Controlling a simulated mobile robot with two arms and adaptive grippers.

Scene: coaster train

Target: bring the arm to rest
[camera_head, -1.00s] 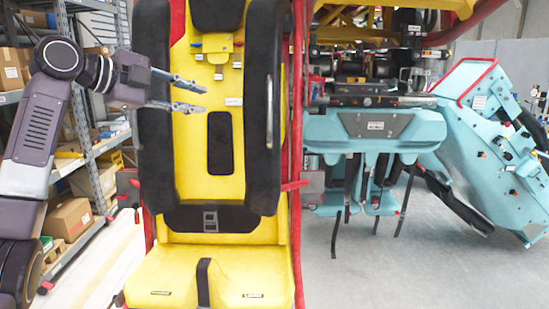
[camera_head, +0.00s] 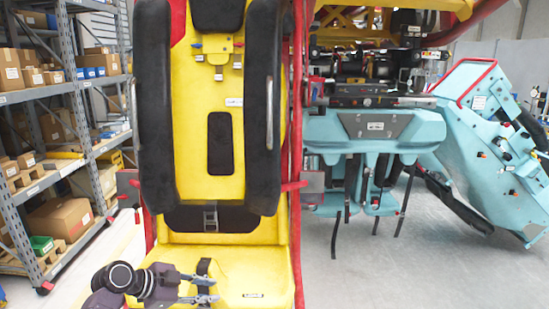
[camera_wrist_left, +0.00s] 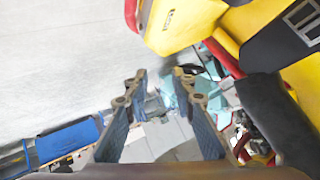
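My left gripper (camera_head: 207,291) is low in the head view, in front of the yellow seat base (camera_head: 262,268). Its two fingers are apart with nothing between them. In the left wrist view the open fingers (camera_wrist_left: 160,100) show in the lower middle, with the yellow seat (camera_wrist_left: 180,20) above them. My left forearm shows only in part at the bottom of the head view. My right gripper is not in view.
The yellow seat has a black shoulder restraint (camera_head: 264,110) and a red post (camera_head: 297,150) at its right. A light-blue train part (camera_head: 495,140) stands at the right. Shelves (camera_head: 75,120) with boxes stand at the left. Grey floor (camera_head: 400,275) is clear at the lower right.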

